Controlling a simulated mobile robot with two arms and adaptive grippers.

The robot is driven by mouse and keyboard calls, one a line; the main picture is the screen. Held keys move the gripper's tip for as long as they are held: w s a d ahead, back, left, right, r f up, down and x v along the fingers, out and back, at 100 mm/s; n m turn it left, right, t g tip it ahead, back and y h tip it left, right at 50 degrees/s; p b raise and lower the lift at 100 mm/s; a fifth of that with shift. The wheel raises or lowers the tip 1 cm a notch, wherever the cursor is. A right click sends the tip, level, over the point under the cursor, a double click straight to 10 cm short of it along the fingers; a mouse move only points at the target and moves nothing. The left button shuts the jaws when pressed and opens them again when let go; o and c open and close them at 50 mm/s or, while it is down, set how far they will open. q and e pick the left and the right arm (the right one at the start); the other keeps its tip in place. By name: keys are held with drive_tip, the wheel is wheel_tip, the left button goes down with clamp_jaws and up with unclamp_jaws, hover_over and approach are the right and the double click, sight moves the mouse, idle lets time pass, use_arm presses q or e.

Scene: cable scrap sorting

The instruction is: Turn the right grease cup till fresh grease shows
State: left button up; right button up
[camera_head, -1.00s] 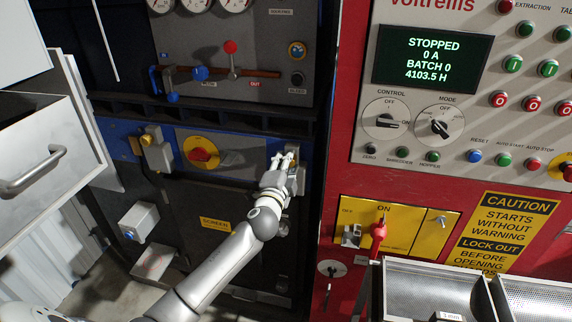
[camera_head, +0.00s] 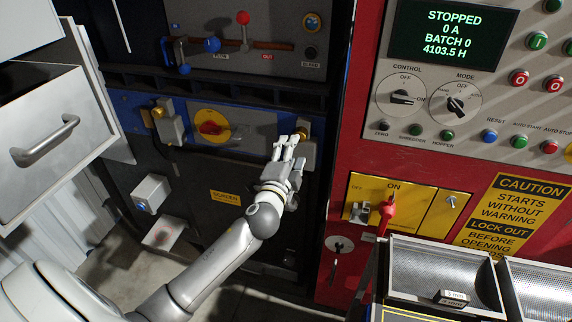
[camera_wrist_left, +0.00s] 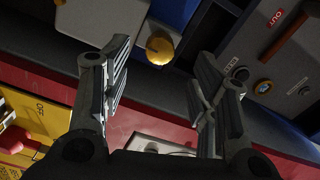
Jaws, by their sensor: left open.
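The right grease cup is a round brass knob (camera_head: 302,135) on a grey block on the blue band of the dark machine. It also shows in the left wrist view (camera_wrist_left: 160,49), at the upper middle, beyond the gap between my fingers. My left gripper (camera_head: 286,146) is open and empty, just below and left of the cup in the head view, with a gap between cup and fingers. No fresh grease can be made out. The left grease cup (camera_head: 159,112) is on a similar block further left. My right gripper is not in view.
A red knob on a yellow disc (camera_head: 211,127) sits between the two cups. A ledge (camera_head: 200,88) runs above them. To the right are the red cabinet (camera_head: 350,160) with its switches and a metal tray (camera_head: 440,245). An open drawer (camera_head: 50,150) juts out at left.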

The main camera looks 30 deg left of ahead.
use_arm(q)
drive_tip(key=v, duration=0.5)
drive_tip(key=shift+s, duration=0.25)
